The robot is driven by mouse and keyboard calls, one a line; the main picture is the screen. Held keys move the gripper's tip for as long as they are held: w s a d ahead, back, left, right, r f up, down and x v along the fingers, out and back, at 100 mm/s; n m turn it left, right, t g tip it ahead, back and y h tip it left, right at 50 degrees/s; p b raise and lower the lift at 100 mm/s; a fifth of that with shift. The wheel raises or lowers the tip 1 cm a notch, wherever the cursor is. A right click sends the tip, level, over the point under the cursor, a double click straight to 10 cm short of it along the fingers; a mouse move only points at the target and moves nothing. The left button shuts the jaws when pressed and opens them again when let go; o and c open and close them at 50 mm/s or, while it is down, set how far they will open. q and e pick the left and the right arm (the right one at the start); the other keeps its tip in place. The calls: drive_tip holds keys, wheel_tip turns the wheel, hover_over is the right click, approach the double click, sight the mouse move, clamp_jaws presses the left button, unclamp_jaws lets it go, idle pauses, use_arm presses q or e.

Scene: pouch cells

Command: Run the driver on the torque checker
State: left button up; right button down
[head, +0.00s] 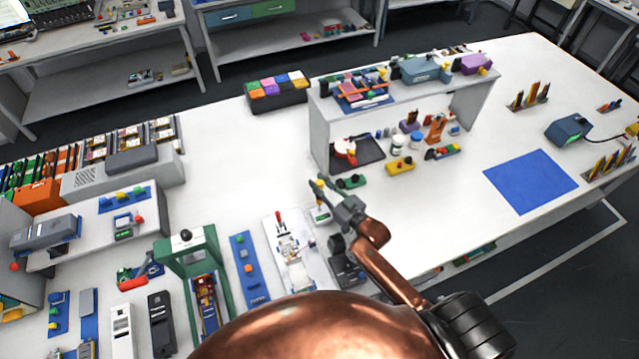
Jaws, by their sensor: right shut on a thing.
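My right gripper (328,196) reaches in from the lower right over the middle of the white table. It is shut on a small, slim, green and yellow tool, which looks like the driver (318,187). Just below the tool is a small green and white device (321,215), likely the torque checker. The tool's tip is too small to tell whether it touches the device. My left gripper is not in view.
A white raised shelf (319,125) stands behind the gripper. A green press frame (213,256), a blue strip (248,267) and a white fixture plate (278,240) lie to the left. Free table lies to the right, around a blue mat (530,182).

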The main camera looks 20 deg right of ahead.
drive_tip(key=shift+f+b, duration=0.3)
drive_tip(key=shift+f, duration=0.25)
idle(0.8)
drive_tip(key=shift+s+f, duration=0.1)
drive_tip(key=shift+f, duration=0.05)
idle(0.5)
drive_tip(key=shift+p, duration=0.3)
drive_tip(key=shift+r+p, duration=3.4)
drive_tip(key=shift+r, duration=0.35)
drive_tip(key=shift+a+f, duration=0.1)
